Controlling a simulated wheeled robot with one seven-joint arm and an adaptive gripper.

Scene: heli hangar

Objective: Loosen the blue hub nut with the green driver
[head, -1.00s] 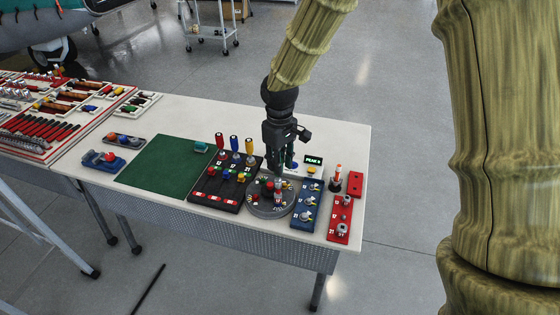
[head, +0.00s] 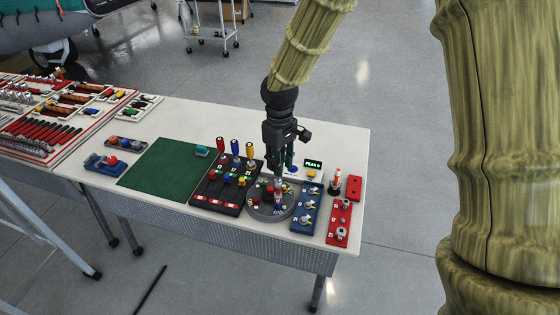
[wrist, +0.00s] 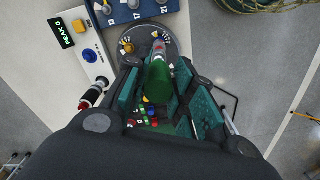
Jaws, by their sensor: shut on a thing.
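My gripper (head: 281,168) is shut on the green driver (wrist: 157,82), whose green handle shows between the jaws in the wrist view. The driver points down at the round grey hub (head: 258,212), which also shows in the wrist view (wrist: 172,42). The driver's lower end is over the right part of the hub, among small coloured nuts. A small blue spot (head: 278,207) shows below the driver in the head view, probably the blue hub nut. I cannot tell whether the driver is seated on it.
A blue socket board (head: 304,222) and a red one (head: 336,237) are close on the right. A PEAK display (head: 313,163) stands behind. The green mat (head: 165,175) is mostly clear.

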